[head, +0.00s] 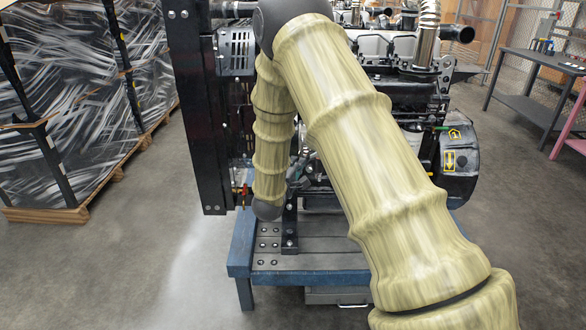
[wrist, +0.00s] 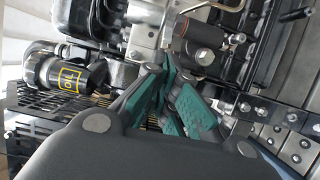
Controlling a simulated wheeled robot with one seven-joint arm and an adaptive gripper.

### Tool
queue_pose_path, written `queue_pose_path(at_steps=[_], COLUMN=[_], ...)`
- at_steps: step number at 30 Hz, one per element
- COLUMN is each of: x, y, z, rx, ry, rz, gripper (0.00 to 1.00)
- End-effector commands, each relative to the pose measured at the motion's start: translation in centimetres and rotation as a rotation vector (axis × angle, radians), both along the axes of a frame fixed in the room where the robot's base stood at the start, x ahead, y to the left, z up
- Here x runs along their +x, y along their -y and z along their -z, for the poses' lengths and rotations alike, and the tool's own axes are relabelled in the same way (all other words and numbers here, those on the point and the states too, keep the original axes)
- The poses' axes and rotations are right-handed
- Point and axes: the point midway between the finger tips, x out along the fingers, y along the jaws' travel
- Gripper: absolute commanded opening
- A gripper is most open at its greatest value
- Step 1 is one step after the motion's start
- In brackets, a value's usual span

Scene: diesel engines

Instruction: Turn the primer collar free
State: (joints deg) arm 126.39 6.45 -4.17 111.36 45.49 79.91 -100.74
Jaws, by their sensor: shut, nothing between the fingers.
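My gripper (wrist: 172,84) shows in the wrist view as dark fingers with green pads, shut and empty. Just beyond the fingertips is a dark round-ended cylindrical fitting (wrist: 203,38) on the engine, with a brownish band. It may be the primer with its collar, but I cannot tell for certain. The fingertips appear close below it, and I cannot tell whether they touch.
The engine stands on a blue-edged stand (head: 315,262). Wrapped pallets (head: 70,100) stand left, a workbench (head: 535,90) right. Open floor lies at the front left.

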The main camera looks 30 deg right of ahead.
Motion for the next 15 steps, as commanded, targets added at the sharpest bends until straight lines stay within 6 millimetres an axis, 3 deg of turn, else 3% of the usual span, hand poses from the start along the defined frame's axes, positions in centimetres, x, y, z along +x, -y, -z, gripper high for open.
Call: queue_pose_path(at_steps=[6, 15], x=[1.8, 2.8], y=[2.4, 3.6], z=[0.0, 0.0], rx=[0.002, 0.000], ry=[0.000, 0.000], rz=[0.001, 0.000], gripper=[0.00, 0.00])
